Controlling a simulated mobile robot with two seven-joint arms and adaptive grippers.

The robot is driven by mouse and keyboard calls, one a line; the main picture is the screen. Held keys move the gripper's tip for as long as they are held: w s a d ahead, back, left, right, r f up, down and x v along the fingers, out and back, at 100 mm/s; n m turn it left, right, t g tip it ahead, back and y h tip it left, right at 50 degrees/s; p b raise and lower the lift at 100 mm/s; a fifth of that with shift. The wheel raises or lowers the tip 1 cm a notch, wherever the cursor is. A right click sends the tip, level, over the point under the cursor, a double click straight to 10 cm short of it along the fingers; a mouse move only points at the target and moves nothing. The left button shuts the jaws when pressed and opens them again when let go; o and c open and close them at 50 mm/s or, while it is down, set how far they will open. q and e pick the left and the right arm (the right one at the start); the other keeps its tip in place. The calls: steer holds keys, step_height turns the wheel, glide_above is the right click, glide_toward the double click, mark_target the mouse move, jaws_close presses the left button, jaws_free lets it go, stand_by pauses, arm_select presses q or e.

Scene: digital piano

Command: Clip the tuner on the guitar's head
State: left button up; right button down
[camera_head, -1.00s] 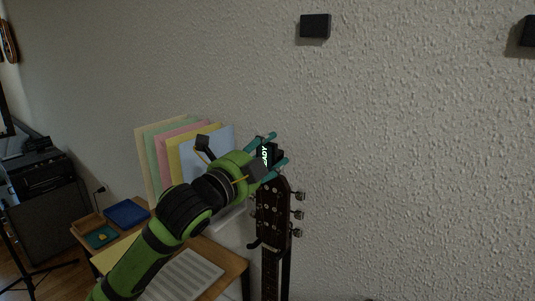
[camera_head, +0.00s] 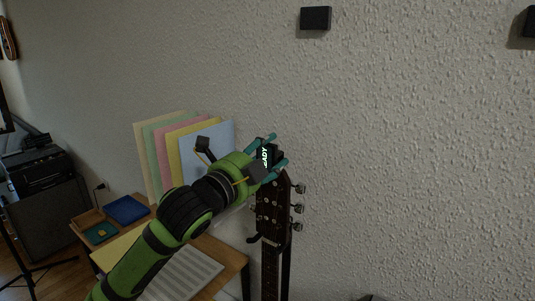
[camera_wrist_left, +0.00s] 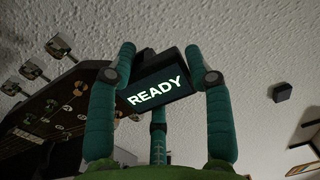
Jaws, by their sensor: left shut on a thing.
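The tuner (camera_head: 264,157) is a small black block with a lit screen reading "READY". My left gripper (camera_head: 277,150) is shut on it, with teal fingers on both sides. The guitar's head (camera_head: 273,208) is dark, upright, with silver tuning pegs. The tuner is at the head's top end; whether its clip grips the head is hidden. In the left wrist view the tuner (camera_wrist_left: 160,90) sits between the fingers (camera_wrist_left: 160,55), and the guitar's head (camera_wrist_left: 60,105) lies just left of and behind it. My right gripper is out of view.
The textured wall (camera_head: 400,150) is close behind the guitar. A rack of coloured folders (camera_head: 155,150) stands left of my gripper, above a wooden desk (camera_head: 234,262) with sheet music (camera_head: 190,275). A blue tray (camera_head: 127,210) lies on the desk. Open space lies right of the guitar.

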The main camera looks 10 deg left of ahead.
arm_select(q)
steer(key=shift+f+b, duration=0.5)
steer(key=shift+f, duration=0.5)
steer(key=o, duration=1.2)
steer(key=shift+o, duration=0.2)
steer(key=shift+v, duration=2.55)
